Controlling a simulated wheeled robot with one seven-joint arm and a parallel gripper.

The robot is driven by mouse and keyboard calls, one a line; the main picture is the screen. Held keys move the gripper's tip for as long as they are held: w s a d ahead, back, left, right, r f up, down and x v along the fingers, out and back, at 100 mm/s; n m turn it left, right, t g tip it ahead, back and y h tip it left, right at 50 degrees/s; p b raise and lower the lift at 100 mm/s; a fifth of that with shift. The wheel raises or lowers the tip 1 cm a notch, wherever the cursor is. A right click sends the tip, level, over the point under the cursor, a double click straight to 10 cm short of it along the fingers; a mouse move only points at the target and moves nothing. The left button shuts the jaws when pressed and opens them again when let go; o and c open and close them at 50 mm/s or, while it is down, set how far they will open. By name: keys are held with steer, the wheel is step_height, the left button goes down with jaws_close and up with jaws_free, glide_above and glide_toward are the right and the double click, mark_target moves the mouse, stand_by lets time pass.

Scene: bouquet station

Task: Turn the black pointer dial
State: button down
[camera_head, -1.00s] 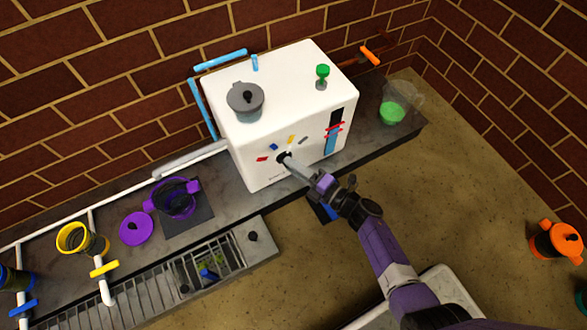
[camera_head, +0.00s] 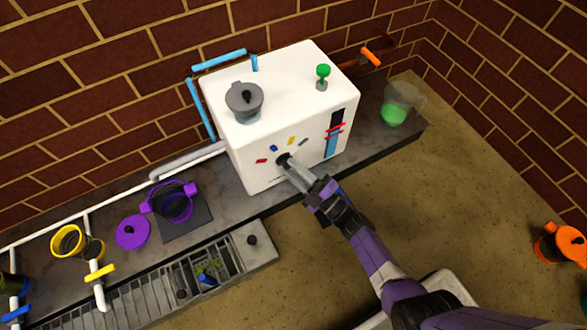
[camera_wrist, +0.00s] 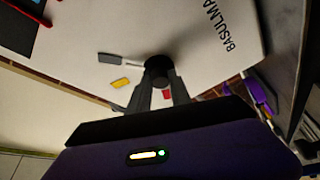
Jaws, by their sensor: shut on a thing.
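The black pointer dial (camera_head: 283,159) sits on the front face of the white machine (camera_head: 250,165), with red, blue, yellow and grey marks around it. The dial also shows in the wrist view (camera_wrist: 158,68), between my fingertips. My gripper (camera_head: 291,168) is shut on the dial, its fingers reaching it from the front. In the wrist view my gripper (camera_wrist: 160,80) partly covers the dial and the red mark. Which mark the pointer faces is hard to tell.
A purple pot (camera_head: 173,203) and a drain grate (camera_head: 200,265) lie left.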

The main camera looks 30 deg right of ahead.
stand_by(0.4)
steer(key=c, duration=1.2)
jaws_free()
steer(key=shift+p+v, duration=0.45)
steer(key=shift+v, duration=3.45)
